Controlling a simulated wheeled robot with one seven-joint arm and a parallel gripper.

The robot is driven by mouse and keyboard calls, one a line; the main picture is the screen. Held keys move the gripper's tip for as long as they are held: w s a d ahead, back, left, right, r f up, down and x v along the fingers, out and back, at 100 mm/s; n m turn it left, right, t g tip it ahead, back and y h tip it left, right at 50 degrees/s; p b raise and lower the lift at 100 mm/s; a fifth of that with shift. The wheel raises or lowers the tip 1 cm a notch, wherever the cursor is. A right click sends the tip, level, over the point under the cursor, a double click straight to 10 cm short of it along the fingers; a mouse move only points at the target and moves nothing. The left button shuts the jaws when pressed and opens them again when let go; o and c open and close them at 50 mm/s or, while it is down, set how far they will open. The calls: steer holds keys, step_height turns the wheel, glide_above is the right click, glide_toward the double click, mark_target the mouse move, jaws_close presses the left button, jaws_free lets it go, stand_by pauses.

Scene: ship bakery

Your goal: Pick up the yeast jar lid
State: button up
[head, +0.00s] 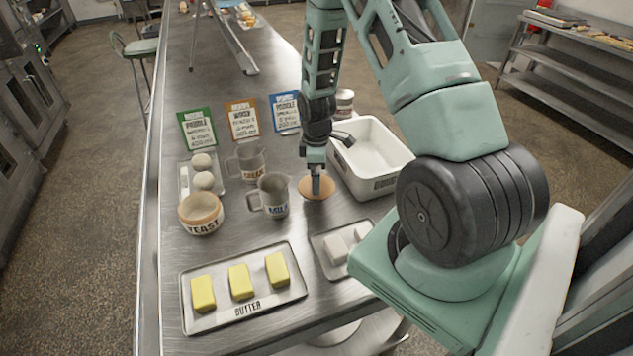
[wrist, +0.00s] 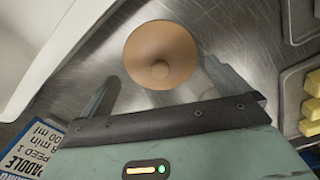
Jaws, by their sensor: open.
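The yeast jar lid (head: 316,188) is a round, tan, wood-coloured disc lying on the steel table, to the right of the milk mug. In the wrist view the lid (wrist: 161,55) shows from above with a small round knob at its middle. My gripper (head: 317,185) is over the lid and hides part of it in the head view. In the wrist view my gripper (wrist: 160,85) has its two fingers apart, one on each side of the lid's lower part, with nothing held. The yeast jar (head: 201,216) stands open at the left, labelled YEAST.
The milk mug (head: 271,196) stands close left of the lid, with another mug (head: 247,163) behind. A white bin (head: 372,186) is close on the right. A butter tray (head: 243,311) and a small tray (head: 322,262) lie in front. Recipe cards (head: 242,122) stand behind.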

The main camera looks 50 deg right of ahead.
steer(key=shift+f+p, duration=0.4)
steer(key=shift+f, duration=1)
steer(key=shift+s, duration=0.1)
steer(key=c, duration=1.1)
steer(key=shift+o, duration=0.2)
